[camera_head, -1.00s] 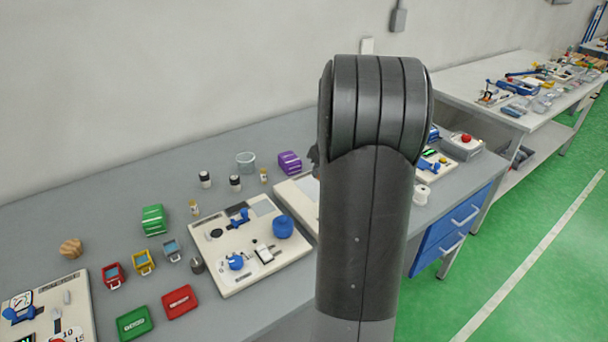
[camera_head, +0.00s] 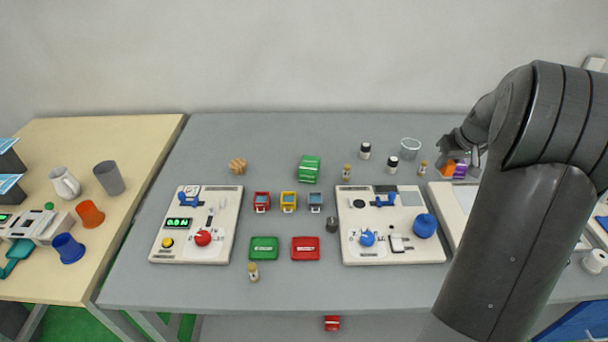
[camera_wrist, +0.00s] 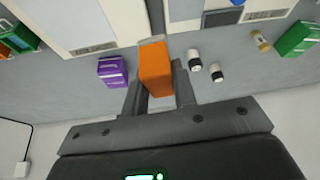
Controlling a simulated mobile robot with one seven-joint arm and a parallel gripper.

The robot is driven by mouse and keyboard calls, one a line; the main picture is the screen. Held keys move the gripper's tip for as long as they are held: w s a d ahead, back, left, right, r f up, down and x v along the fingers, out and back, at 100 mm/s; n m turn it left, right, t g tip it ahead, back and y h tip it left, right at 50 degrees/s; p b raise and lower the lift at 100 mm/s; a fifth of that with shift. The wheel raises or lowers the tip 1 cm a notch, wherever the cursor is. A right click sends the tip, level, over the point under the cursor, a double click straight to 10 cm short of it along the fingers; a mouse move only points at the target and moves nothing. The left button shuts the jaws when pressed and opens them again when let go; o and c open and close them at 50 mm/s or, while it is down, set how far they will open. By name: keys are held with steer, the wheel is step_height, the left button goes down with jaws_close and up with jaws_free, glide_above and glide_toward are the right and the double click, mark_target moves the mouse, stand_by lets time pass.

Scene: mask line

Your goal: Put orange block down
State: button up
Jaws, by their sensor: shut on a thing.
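The orange block (camera_wrist: 154,68) is in my gripper (camera_wrist: 159,82) in the wrist view, between the two dark fingers. In the head view the orange block (camera_head: 448,169) shows at the right, just below my gripper (camera_head: 452,160), next to the purple block (camera_head: 461,170). The purple block also shows in the wrist view (camera_wrist: 112,71), left of the orange block and apart from it. Whether the orange block touches the table is not clear. My arm hides part of the table's right side.
A white panel (camera_head: 447,205) lies in front. A green block (camera_head: 308,168) is farther left.

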steer(key=w+a+f+n, duration=0.1)
steer(key=w+a, duration=0.3)
steer(key=a, duration=0.8)
steer(key=w+a+f+n+y, duration=0.1)
steer(key=w+a, duration=0.3)
steer(key=a, duration=0.8)
steer(key=w+a+n, duration=0.1)
steer(key=w+a, duration=0.3)
steer(key=a, duration=0.8)
steer(key=a+f, duration=0.2)
steer(key=a, duration=0.2)
steer(key=w+a+f, duration=0.1)
steer(key=a+f, duration=0.1)
steer(key=a, duration=0.1)
steer(key=w+a+f, duration=0.1)
steer(key=a+f, duration=0.2)
steer(key=a, duration=0.1)
steer(key=shift+w+a, duration=0.25)
steer(key=shift+a, duration=0.05)
steer(key=shift+a+f, duration=0.2)
steer(key=shift+a, duration=0.05)
steer(key=shift+f, duration=2.05)
steer(key=o, duration=1)
steer(key=shift+f, duration=0.1)
